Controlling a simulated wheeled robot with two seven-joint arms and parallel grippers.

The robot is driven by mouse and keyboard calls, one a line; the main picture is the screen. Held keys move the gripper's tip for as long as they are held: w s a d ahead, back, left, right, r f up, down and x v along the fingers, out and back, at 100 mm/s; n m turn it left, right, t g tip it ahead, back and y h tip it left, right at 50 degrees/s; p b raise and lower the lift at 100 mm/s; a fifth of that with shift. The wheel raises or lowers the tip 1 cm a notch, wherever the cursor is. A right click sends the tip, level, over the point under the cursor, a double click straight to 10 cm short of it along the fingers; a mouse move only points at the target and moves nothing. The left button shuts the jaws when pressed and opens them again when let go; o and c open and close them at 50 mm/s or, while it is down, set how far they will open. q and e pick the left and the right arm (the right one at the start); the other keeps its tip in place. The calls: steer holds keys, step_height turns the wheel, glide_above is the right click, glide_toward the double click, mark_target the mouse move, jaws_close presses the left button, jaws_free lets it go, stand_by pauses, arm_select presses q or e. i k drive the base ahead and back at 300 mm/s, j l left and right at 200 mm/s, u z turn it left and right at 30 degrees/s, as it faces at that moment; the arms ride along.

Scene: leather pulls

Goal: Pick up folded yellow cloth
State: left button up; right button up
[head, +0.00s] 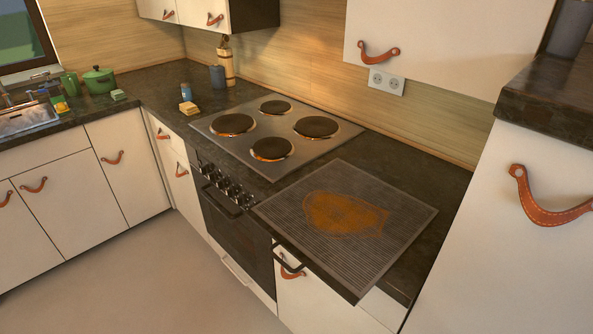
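A blue bottle (186,92) and a dark cup (217,76) stand behind the cloth. The stove (275,128) has several hot plates. A ribbed, orange-stained panel (400,213) overhangs the counter front. A green pot (99,80) stands near the sink. The floor (150,275) is clear.

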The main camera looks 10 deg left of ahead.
mark_target(188, 109)
steer(key=i+j, duration=0.2)
steer(key=j, duration=0.15)
steer(key=i+j+z, duration=0.1)
steer(key=j, duration=0.25)
steer(key=i+j, duration=0.25)
steer(key=i+j+z, duration=0.1)
steer(key=j, duration=0.35)
steer(key=i, duration=0.05)
